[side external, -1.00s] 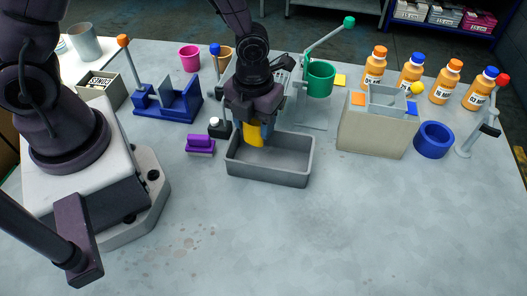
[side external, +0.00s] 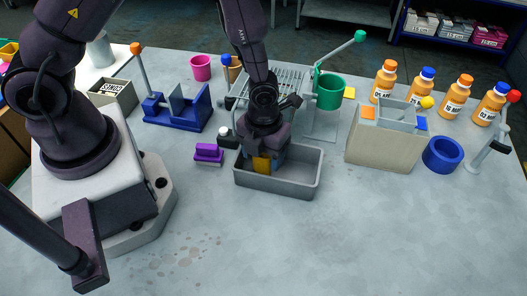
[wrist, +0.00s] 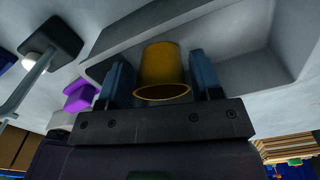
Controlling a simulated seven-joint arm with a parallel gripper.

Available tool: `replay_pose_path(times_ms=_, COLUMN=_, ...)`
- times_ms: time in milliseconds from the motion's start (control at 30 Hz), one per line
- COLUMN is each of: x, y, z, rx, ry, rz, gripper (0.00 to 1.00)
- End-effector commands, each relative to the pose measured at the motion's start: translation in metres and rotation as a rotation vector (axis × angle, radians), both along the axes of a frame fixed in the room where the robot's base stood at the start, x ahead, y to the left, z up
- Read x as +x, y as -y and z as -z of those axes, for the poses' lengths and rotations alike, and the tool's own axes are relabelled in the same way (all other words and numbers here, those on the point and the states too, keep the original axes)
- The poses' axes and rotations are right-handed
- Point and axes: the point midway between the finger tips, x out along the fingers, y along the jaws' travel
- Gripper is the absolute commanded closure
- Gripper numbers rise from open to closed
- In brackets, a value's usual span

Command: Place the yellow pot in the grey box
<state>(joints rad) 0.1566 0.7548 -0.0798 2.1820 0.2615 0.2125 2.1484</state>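The yellow pot (side external: 262,165) is inside the grey box (side external: 306,182), in its left part. Part of the pot is hidden by my gripper in the side view. My gripper (side external: 262,156) points down into the box. I cannot tell whether the pot touches the box floor.
A purple block (side external: 208,153) lies just left of the box. A beige box (side external: 384,147) and a blue ring (side external: 442,155) stand to the right. A green cup on a stand (side external: 331,92) is behind, and a blue holder (side external: 178,109) is behind left. The front table is clear.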

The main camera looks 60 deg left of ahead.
Motion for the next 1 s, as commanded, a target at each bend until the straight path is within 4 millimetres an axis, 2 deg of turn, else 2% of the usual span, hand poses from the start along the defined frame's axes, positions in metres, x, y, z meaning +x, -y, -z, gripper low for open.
replay_pose_path(times_ms=233, x=0.0, y=0.0, z=-0.002, rx=0.0, ry=0.0, rz=-0.001, gripper=0.41)
replay_pose_path(times_ms=367, x=0.001, y=0.0, z=-0.013, rx=-0.002, ry=0.002, rz=-0.003, gripper=0.41)
replay_pose_path(times_ms=800, x=0.001, y=-0.001, z=-0.099, rx=-0.001, ry=0.005, rz=-0.004, gripper=0.41)
replay_pose_path(times_ms=1000, x=0.0, y=0.0, z=-0.12, rx=0.0, ry=0.001, rz=-0.003, gripper=0.41)
